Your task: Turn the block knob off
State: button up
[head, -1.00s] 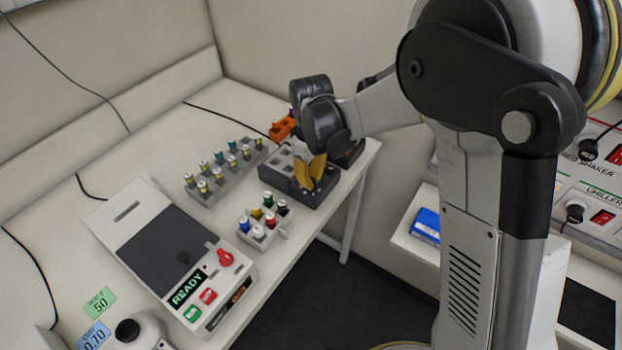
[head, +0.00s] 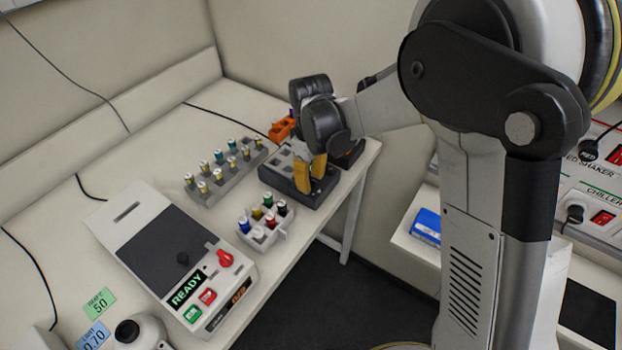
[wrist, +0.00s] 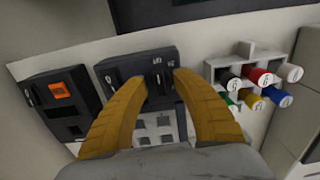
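The dark grey block (head: 278,187) stands near the far right end of the bench, with pale square wells on top. In the wrist view the block (wrist: 112,70) shows its dark control face with white marks. My gripper (head: 312,176) is over the block's right part, its two yellow fingers pointing down and apart. In the wrist view the fingertips of my gripper (wrist: 158,82) lie on either side of a small dark raised part, which may be the knob. I cannot make out the knob's setting or whether a finger touches it.
A white rack (head: 262,238) of coloured-cap vials stands close in front of the block. A grey vial rack (head: 212,189) is to its left. A second dark block with an orange label (wrist: 60,92) is beside it. A READY device (head: 170,245) stands nearer.

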aim_at(312, 179)
notch_tip(312, 179, up, 12)
dwell(0.4)
jog(key=shift+s, duration=0.1)
jog(key=s+d+m+t+b, duration=0.3)
jog(key=s+d+m+t, duration=0.4)
jog(key=s+d, duration=0.8)
jog(key=s+m, duration=0.2)
jog(key=m, duration=0.1)
jog(key=shift+s+d+r+m, duration=0.15)
jog(key=shift+s+d+m, duration=0.15)
jog(key=shift+s, duration=0.1)
